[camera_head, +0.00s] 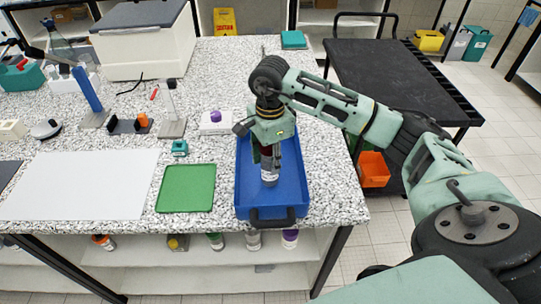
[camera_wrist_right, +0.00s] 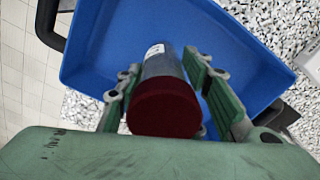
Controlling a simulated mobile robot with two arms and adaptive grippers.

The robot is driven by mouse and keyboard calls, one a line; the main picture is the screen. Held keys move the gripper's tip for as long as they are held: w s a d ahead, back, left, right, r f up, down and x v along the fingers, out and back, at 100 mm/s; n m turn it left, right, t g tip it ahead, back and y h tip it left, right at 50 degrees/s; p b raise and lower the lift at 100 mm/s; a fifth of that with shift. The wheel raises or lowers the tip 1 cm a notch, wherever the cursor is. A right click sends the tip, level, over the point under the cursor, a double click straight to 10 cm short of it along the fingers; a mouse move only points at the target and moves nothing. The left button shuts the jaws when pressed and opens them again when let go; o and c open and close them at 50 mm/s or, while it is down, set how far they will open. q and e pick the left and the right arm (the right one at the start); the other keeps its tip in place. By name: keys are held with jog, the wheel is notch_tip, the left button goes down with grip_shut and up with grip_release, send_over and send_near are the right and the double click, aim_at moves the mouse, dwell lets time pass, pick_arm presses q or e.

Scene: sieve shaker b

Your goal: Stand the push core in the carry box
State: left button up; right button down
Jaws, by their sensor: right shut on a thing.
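The push core (camera_head: 269,172) is a grey cylinder with a pale label and a dark red top; it looks about upright in the head view. My right gripper (camera_head: 268,142) is shut on it from above, over the blue carry box (camera_head: 245,200). In the right wrist view the core (camera_wrist_right: 163,85) sits between the green fingers of my right gripper (camera_wrist_right: 172,95), its red end toward the camera. The blue floor of the carry box (camera_wrist_right: 110,55) lies beyond it. I cannot tell whether the core's lower end touches that floor. My left gripper is not in view.
A green mat (camera_head: 186,188) and a white sheet (camera_head: 80,185) lie left of the box. Behind them are a small teal item (camera_head: 180,148), stands and a white cooler (camera_head: 145,45). A black cart (camera_head: 395,80) stands to the right. Bottles sit on the shelf below.

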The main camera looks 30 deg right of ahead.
jog(key=shift+f, duration=0.3)
jog(key=shift+f, duration=0.15)
jog(key=c, duration=1.2)
grip_release()
